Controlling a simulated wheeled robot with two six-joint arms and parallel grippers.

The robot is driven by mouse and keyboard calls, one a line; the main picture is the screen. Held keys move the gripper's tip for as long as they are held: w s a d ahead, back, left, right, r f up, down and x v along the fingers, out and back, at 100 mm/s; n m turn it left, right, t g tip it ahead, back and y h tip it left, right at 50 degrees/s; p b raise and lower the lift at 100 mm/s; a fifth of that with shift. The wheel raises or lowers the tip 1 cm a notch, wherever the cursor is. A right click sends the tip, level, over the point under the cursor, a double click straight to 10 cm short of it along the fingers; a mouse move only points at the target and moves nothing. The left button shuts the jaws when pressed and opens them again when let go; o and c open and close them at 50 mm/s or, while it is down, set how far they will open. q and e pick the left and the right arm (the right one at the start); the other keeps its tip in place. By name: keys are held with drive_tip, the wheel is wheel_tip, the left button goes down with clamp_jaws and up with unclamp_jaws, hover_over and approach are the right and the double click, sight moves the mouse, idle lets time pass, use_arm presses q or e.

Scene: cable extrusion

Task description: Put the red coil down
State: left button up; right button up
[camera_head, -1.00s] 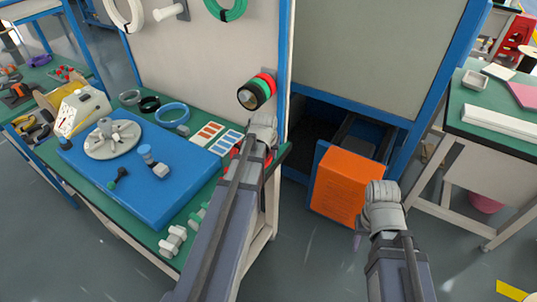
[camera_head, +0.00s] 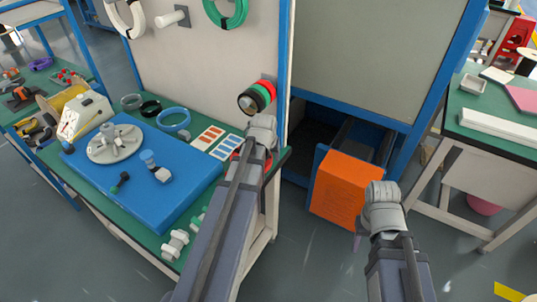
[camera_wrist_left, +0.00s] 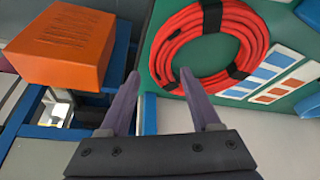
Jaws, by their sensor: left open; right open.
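The red coil (camera_wrist_left: 163,59), bound with black straps, lies flat on the green bench top in the left wrist view. In the head view only slivers of it (camera_head: 268,160) show around my left wrist. My left gripper (camera_wrist_left: 159,74) is open, with nothing between its fingers. Its right fingertip overlaps the coil's near edge in the picture; I cannot tell whether they touch. In the head view the left fingers are hidden behind my arm. My right gripper (camera_head: 358,241) is open and empty, low in front of the orange box.
Label cards (camera_head: 210,138) lie beside the coil. A blue mat (camera_head: 185,195) carries a round grey fixture (camera_head: 114,144). Red, green and black coils (camera_head: 258,95) hang on a panel peg. The orange box (camera_head: 347,187) stands right of the bench.

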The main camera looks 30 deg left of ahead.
use_arm(q)
drive_tip(key=p+v, duration=0.8)
drive_tip(key=v, duration=0.2)
drive_tip(key=shift+f, duration=0.1)
drive_tip(key=s+d+m+g, duration=0.1)
drive_tip(key=s+d, duration=0.3)
drive_tip(key=d, duration=0.4)
drive_tip(key=s+d+f+m+g, duration=0.1)
drive_tip(key=s+d+m, duration=0.3)
drive_tip(key=d, duration=0.5)
drive_tip(key=s+d+m+g, duration=0.2)
drive_tip(key=s+d, duration=0.3)
drive_tip(key=d, duration=0.3)
drive_tip(key=shift+s+d+f, duration=0.2)
drive_tip(key=shift+s+f, duration=0.05)
drive_tip(key=shift+s, duration=0.1)
drive_tip(key=shift+o, duration=0.3)
drive_tip(key=shift+s+d+g, duration=0.1)
drive_tip(key=shift+s+g, duration=0.05)
drive_tip(key=shift+g, duration=0.15)
